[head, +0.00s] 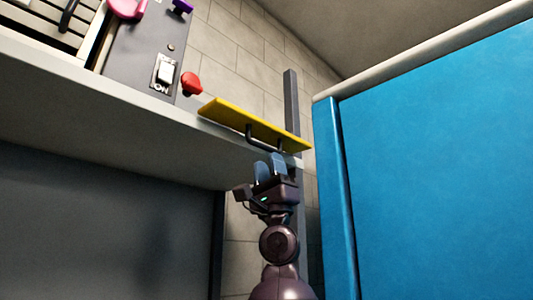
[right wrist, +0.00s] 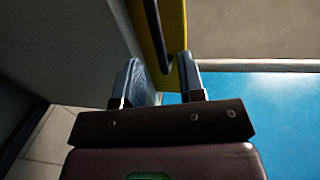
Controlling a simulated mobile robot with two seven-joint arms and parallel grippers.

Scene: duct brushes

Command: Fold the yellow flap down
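The yellow flap (head: 240,118) sticks out from the right end of the grey counter as a slightly tilted plate. Its dark bar handle (head: 262,139) hangs on the near underside. My right gripper (head: 270,163) is just below the handle, pointing up, with its blue-grey fingers apart. In the right wrist view the flap (right wrist: 178,20) and handle (right wrist: 157,35) lie ahead, in line with the gap between the fingers (right wrist: 161,62). I cannot tell whether a finger touches the handle. My left gripper is out of view.
The grey counter (head: 110,98) carries a panel with an ON switch (head: 164,72) and a red knob (head: 192,84). A large blue panel (head: 430,150) stands close on the right. A grey post (head: 291,110) rises behind the flap, before a block wall.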

